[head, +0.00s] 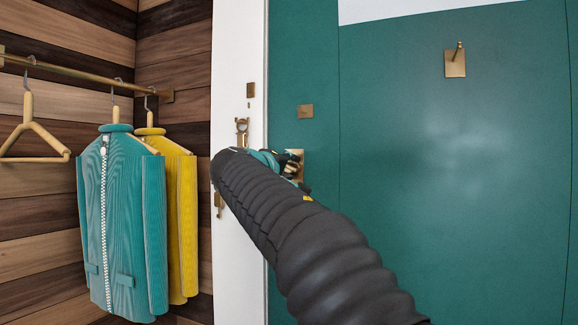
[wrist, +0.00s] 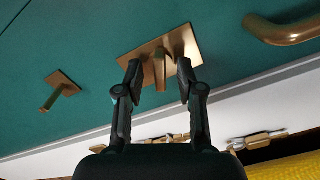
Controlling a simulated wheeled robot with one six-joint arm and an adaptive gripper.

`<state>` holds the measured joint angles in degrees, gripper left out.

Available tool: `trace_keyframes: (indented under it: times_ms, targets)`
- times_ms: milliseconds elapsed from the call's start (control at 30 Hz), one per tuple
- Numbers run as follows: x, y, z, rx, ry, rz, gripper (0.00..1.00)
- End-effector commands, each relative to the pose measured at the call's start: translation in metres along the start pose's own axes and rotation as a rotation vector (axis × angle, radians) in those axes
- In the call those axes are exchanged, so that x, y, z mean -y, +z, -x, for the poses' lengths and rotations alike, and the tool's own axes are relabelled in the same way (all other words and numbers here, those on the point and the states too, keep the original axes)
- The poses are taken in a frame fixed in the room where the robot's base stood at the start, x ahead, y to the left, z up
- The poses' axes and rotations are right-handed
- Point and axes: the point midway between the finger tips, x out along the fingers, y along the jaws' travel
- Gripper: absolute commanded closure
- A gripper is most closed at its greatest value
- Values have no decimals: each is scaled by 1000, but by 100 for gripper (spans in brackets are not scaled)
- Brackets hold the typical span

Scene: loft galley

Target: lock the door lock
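The green door (head: 400,200) carries a brass plate with a turn knob (wrist: 161,66), which I take to be the door lock. In the head view the plate (head: 297,157) shows only in part behind my arm. My gripper (wrist: 159,80) is open in the wrist view, with one dark finger on each side of the knob and gaps visible between them. I cannot tell whether either fingertip touches the plate. In the head view my gripper is mostly hidden by my arm.
A small brass plate with a peg (wrist: 62,90) is beside the lock, and a curved brass handle (wrist: 290,30) is on its other side. Brass fittings (head: 242,130) sit on the white frame (head: 238,60). A hook (head: 456,60) is higher on the door. Jackets (head: 120,220) hang at left.

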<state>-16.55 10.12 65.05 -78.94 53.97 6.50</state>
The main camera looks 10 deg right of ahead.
Motion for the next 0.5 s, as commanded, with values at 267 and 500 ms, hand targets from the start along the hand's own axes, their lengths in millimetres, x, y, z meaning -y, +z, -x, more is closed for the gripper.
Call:
trace_keyframes:
  times_ms: [267, 500]
  targets:
    - [0, 0, -7, 0, -1, 0, 62]
    - [0, 0, -6, 0, 0, 0, 92]
